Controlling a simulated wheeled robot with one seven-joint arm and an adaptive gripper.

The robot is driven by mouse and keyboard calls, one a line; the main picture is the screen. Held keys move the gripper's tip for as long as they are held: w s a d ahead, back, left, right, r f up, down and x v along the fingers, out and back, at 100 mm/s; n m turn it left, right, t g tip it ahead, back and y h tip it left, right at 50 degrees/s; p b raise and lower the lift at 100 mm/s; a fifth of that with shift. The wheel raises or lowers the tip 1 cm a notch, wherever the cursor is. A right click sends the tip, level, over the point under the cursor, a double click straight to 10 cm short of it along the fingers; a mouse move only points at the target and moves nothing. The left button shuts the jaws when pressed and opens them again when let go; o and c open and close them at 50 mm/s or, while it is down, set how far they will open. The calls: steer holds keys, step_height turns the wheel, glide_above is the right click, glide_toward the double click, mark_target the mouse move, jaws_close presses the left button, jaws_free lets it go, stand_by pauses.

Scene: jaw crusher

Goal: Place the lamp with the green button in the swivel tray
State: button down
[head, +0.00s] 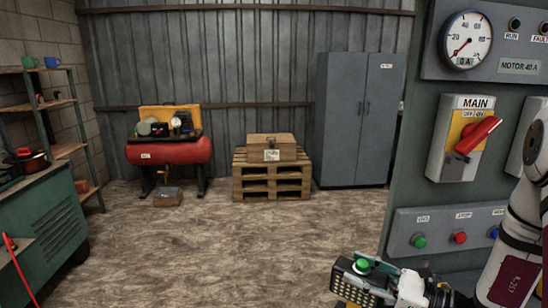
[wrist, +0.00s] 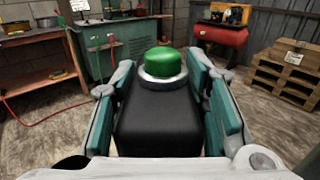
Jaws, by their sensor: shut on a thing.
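The lamp (head: 352,284) is in my gripper (head: 385,283) at the bottom right of the head view. It is a dark block with a pale dotted face and a green button (head: 362,265) on top. In the wrist view the lamp's black body (wrist: 158,118) lies between the teal pads of my gripper (wrist: 162,110), which is shut on it. The green button (wrist: 160,62) sits in a grey ring and points up. The lamp is held in the air. I cannot pick out a swivel tray for certain.
A control panel (head: 410,140) with a red MAIN lever (head: 478,135) and buttons stands close on the right. A green machine (head: 45,225) is at the left. A red compressor (head: 170,153) bearing a dark tray with items, a pallet (head: 272,187) and a cabinet (head: 355,120) stand behind. The middle floor is clear.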

steer(key=w+f+b, duration=0.1)
steer(key=f+b, duration=0.2)
steer(key=f, duration=0.1)
steer(key=w+f+b, duration=0.1)
steer(key=f+b, duration=0.1)
steer(key=shift+w+f+b, duration=0.1)
steer(key=shift+w+b, duration=0.25)
steer(key=shift+m+t+h, duration=0.3)
steer(key=shift+t, duration=0.1)
steer(key=r+p, duration=0.1)
steer(key=w+r+p, duration=0.1)
steer(key=p, duration=0.1)
steer(key=r+p, duration=0.1)
steer(key=p, duration=0.1)
steer(key=shift+w+d+r, duration=0.1)
steer(key=shift+w+r, duration=0.2)
steer(key=shift+r, duration=0.1)
step_height(320, 180, up, 24)
steer(key=m+t+h+p, duration=0.5)
steer(key=h+p, duration=0.3)
steer(key=p, duration=1)
steer(key=shift+w+m+t+h, duration=0.35)
steer(key=shift+m+t+h, duration=0.05)
steer(key=shift+m, duration=0.5)
